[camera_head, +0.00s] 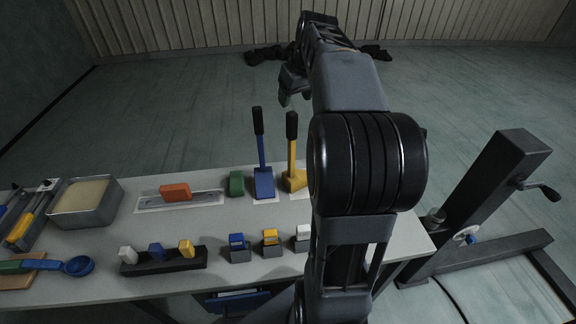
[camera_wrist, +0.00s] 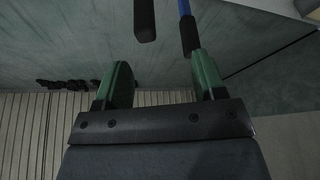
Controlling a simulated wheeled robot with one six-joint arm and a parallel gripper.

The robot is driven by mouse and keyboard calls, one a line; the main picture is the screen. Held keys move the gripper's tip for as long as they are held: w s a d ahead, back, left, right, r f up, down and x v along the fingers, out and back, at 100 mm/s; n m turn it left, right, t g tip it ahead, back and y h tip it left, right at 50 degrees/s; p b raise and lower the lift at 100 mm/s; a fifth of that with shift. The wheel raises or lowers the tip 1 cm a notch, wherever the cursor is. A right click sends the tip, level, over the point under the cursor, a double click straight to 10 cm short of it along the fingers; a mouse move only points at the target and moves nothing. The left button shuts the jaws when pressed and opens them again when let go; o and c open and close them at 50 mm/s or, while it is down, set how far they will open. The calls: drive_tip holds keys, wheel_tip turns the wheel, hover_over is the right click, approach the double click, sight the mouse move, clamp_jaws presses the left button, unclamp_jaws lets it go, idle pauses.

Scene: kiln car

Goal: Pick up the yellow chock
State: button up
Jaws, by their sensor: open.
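The yellow chock (camera_head: 296,181) stands on the table beside the blue chock, its upright yellow handle ending in a black grip (camera_head: 292,125). My gripper (camera_head: 291,97) is open and empty, beyond and above the handles in the head view. In the wrist view its two green fingers (camera_wrist: 162,82) are spread apart with nothing between them. Two black grips show past the fingers; one (camera_wrist: 190,36) is on a blue handle, and the other (camera_wrist: 145,20) shows no colour of its own.
The blue chock (camera_head: 264,184) stands close left of the yellow one, its handle also upright. A green block (camera_head: 236,183), an orange block (camera_head: 175,192) and a grey tray (camera_head: 84,217) are farther left. Smaller coloured pieces stand in holders (camera_head: 163,266) along the front.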

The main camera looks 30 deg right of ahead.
sight(292, 112)
drive_tip(key=w+d+f, duration=0.1)
drive_tip(key=f, duration=0.1)
drive_tip(key=w+f, duration=0.1)
drive_tip(key=f, duration=0.1)
drive_tip(key=w+d+f, duration=0.1)
drive_tip(key=w+f, duration=0.1)
drive_tip(key=shift+d+f, duration=0.1)
drive_tip(key=shift+d, duration=0.25)
drive_tip(key=shift+p+x, duration=0.35)
drive_tip(key=shift+x, duration=2.75)
drive_tip(key=shift+d, duration=0.1)
clamp_jaws()
drive_tip(key=shift+w+d+r, duration=0.1)
drive_tip(key=shift+w+r, duration=0.1)
drive_tip(key=shift+r, duration=0.1)
